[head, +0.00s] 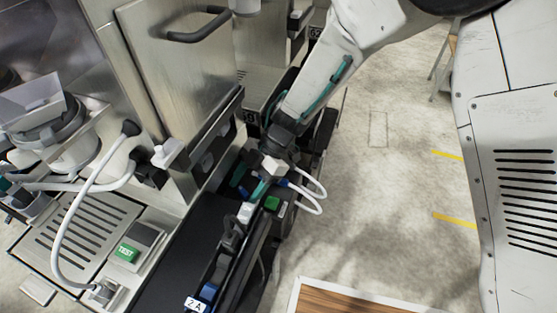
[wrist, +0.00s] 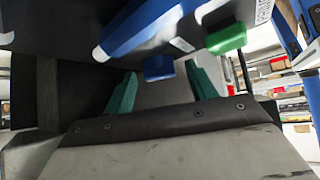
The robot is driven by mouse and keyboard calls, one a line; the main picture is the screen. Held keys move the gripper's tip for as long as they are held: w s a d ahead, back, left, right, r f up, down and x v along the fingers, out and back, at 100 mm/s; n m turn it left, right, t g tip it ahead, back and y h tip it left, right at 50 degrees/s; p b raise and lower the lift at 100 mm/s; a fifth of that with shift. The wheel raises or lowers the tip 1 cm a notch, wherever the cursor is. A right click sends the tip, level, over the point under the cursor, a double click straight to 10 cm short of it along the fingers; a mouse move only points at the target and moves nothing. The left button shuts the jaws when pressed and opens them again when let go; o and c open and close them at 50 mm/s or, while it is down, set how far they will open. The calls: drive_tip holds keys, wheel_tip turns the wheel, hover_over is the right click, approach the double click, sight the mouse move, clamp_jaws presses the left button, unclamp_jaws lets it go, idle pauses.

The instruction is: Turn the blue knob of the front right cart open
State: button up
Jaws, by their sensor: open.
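In the wrist view a small blue knob (wrist: 158,67) sticks out from the underside of a dark panel, beside a long blue bar (wrist: 150,32). My gripper (wrist: 161,72) is open, its two teal fingers apart on either side of the knob in the picture. I cannot tell whether either finger touches it. In the head view my gripper (head: 256,190) reaches down over the dark cart at the centre, and its fingers are partly hidden. Another blue part (head: 209,292) shows near the "2A" label (head: 196,304) of the front cart.
A green block (wrist: 226,38) sits right of the knob; a green block also shows in the head view (head: 272,204). White hoses (head: 312,195) loop close to my gripper. A steel dispenser with a green TEST button (head: 127,253) stands left. Floor at right (head: 380,190) is clear.

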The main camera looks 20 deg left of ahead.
drive_tip(key=m+t+y, duration=0.1)
drive_tip(key=m, duration=0.1)
drive_tip(key=m+t+y, duration=0.1)
drive_tip(key=m, duration=0.1)
drive_tip(key=m+t+y, duration=0.1)
drive_tip(key=m, duration=0.1)
drive_tip(key=shift+s+d+t, duration=0.25)
drive_tip(key=shift+s+t, duration=0.05)
drive_tip(key=shift+t, duration=0.1)
drive_tip(key=m+t, duration=0.1)
drive_tip(key=m, duration=0.1)
drive_tip(key=m+t, duration=0.2)
drive_tip(key=m+t+y, duration=0.1)
drive_tip(key=m, duration=0.1)
drive_tip(key=shift+s, duration=0.25)
drive_tip(key=v, duration=0.7)
drive_tip(key=shift+d+r, duration=0.25)
drive_tip(key=shift+r, duration=0.05)
drive_tip(key=w+d+r+m+t+h, duration=0.3)
drive_tip(key=w+d+r, duration=0.2)
drive_tip(key=d, duration=0.5)
drive_tip(key=w+d+r+m+t+h, duration=0.3)
drive_tip(key=w+d, duration=0.4)
drive_tip(key=d, duration=0.3)
drive_tip(key=shift+w+r+m, duration=0.4)
drive_tip(key=shift+r+m, duration=0.3)
drive_tip(key=shift+r, duration=0.5)
